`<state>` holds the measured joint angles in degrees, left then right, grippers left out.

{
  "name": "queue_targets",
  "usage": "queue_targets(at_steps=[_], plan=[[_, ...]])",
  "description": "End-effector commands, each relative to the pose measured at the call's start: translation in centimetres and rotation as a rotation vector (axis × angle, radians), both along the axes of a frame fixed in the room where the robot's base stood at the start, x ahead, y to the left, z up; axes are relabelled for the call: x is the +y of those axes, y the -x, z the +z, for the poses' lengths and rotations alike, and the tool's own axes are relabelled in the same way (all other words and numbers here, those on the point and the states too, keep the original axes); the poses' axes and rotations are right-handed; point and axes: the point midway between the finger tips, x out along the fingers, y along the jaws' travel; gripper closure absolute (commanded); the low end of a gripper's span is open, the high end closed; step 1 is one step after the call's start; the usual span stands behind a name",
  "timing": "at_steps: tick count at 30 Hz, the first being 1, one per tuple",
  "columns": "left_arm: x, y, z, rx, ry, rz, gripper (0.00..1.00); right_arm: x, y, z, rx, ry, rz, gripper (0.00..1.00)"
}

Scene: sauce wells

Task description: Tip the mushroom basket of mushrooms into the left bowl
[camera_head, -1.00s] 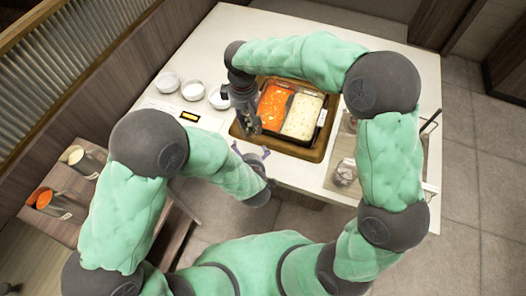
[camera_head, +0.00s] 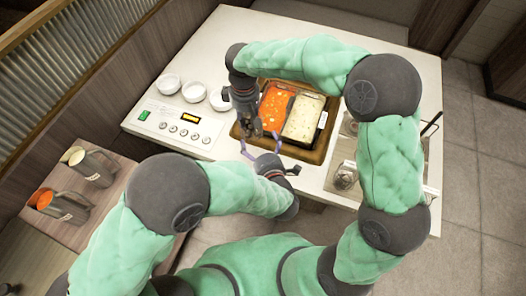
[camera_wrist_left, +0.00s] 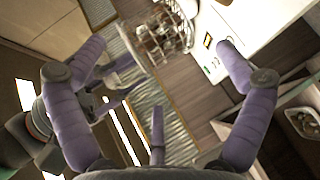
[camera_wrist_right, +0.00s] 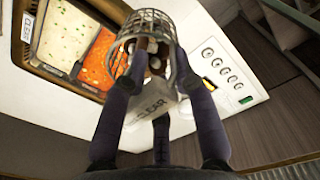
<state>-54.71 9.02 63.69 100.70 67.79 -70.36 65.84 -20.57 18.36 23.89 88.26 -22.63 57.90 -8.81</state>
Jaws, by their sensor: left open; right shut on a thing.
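The wire mushroom basket (camera_wrist_right: 150,25) holds brown and white mushrooms and shows just beyond my right fingers in the right wrist view. My right gripper (camera_head: 252,130) is shut on it, above the counter beside the pot. The basket also shows in the left wrist view (camera_wrist_left: 158,35), ahead of my left fingers. My left gripper (camera_head: 260,143) is open and empty, near the counter's front edge and close to the right gripper. The left bowl (camera_head: 168,84) is white, leftmost of three in a row on the counter. The basket is mostly hidden in the head view.
A middle bowl (camera_head: 194,92) and a right bowl (camera_head: 220,99) stand beside the left one. A divided pot with red broth (camera_head: 276,108) and pale broth (camera_head: 303,118) sits right of my grippers. Two pitchers (camera_head: 92,165) stand on the side table. A control panel (camera_head: 175,124) lies before the bowls.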

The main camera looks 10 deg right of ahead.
Motion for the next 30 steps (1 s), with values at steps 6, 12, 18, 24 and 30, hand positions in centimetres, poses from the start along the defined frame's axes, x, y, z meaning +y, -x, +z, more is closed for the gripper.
queue_targets(at_steps=[6,12,18,24,30], plan=[[0.4,-3.6,-1.4,0.003,0.0,0.004,0.0,0.0,0.0,0.1,-0.002,-0.001,0.0,1.0],[0.5,-6.0,-2.3,0.002,-0.001,0.001,0.0,0.0,0.0,0.1,-0.002,-0.001,0.0,1.0],[0.6,-7.2,-2.7,0.002,-0.002,-0.001,0.0,0.0,0.0,0.1,-0.001,-0.001,0.0,1.0],[0.5,-7.5,-2.7,0.0,-0.001,-0.003,0.0,0.1,0.0,0.0,0.001,-0.001,0.0,1.0],[0.5,-7.5,-2.6,-0.001,0.0,-0.004,0.23,0.1,0.1,0.0,0.002,-0.001,0.001,1.0]])
